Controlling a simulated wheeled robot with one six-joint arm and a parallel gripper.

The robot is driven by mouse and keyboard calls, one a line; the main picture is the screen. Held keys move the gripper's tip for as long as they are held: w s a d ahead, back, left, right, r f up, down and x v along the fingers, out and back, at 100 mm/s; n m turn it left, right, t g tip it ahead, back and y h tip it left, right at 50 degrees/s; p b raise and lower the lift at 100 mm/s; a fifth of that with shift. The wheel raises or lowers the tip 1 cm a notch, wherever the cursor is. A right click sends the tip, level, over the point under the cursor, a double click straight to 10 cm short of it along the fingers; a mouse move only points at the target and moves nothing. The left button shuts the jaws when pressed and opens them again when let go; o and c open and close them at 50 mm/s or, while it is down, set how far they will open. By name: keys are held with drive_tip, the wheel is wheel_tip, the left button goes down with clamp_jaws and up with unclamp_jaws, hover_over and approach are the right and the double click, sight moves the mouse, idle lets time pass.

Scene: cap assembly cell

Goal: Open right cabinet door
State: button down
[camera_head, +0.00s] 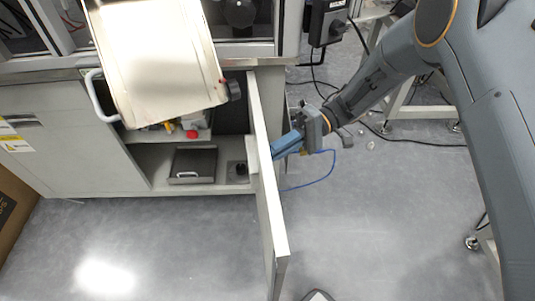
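The right cabinet door (266,190) stands swung out from the cabinet, seen nearly edge-on and pointing toward the front of the view. The cabinet's inside shows to the left of it. My gripper (284,146) is on the right side of the door, with its blue fingers at or very close to the door's outer face. I cannot tell whether they touch it. The fingertips are partly hidden, and their gap does not show. The door handle cannot be made out.
A cream panel with a handle (97,95) hangs over the cabinet's top. Inside the cabinet are a dark tray (193,165) and a red knob (191,134). A brown box (12,215) stands at the left. Cables and table legs are at the right. The front floor is mostly clear.

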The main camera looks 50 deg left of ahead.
idle(0.3)
drive_tip(key=c, duration=2.2)
unclamp_jaws()
drive_tip(key=shift+w, duration=0.15)
drive_tip(key=shift+v, duration=3.8)
